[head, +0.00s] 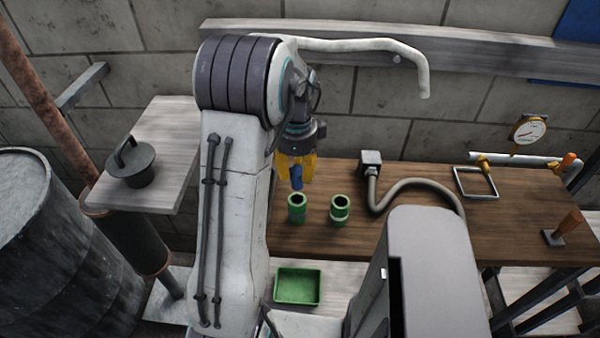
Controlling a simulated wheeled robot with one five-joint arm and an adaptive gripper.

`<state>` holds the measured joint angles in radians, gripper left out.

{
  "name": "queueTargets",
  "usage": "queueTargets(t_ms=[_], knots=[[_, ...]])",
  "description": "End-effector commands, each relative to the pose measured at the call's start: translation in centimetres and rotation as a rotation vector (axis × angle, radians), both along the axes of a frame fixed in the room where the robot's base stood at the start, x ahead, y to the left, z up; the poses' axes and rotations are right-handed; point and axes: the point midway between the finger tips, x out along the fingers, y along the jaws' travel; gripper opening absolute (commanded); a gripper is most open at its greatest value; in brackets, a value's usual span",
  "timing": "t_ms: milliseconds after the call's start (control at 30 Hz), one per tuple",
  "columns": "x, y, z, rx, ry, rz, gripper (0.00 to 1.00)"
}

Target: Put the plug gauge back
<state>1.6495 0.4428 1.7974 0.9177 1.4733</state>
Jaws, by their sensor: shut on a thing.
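My gripper (296,168) has yellow fingers and points down over the left part of the wooden bench. It is shut on a small dark blue piece, which I take to be the plug gauge (297,183). The piece hangs roughly upright, just above or behind the left green holder (297,213); I cannot tell whether it is exactly over the opening. A right green holder (340,216) stands beside it. Both holders show dark open tops. My arm hides the bench's left end.
A grey hose with a square block (371,163) lies right of the holders. A green tray (298,286) sits below; a dark lidded pot (131,162) stands left.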

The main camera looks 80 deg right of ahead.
Motion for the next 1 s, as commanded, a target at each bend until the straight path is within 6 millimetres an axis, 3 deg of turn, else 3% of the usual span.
queueTargets(t_ms=[233, 600, 800, 1000], knots=[[-2.3, -2.1, -1.0, -0.002, 0.000, 0.001, 0.00], [-9.6, -6.1, -2.1, -0.002, -0.003, 0.020, 0.00], [-12.6, -6.8, -2.2, -0.001, -0.004, 0.029, 0.00], [-13.9, -7.1, -2.3, 0.000, -0.006, 0.036, 0.00]])
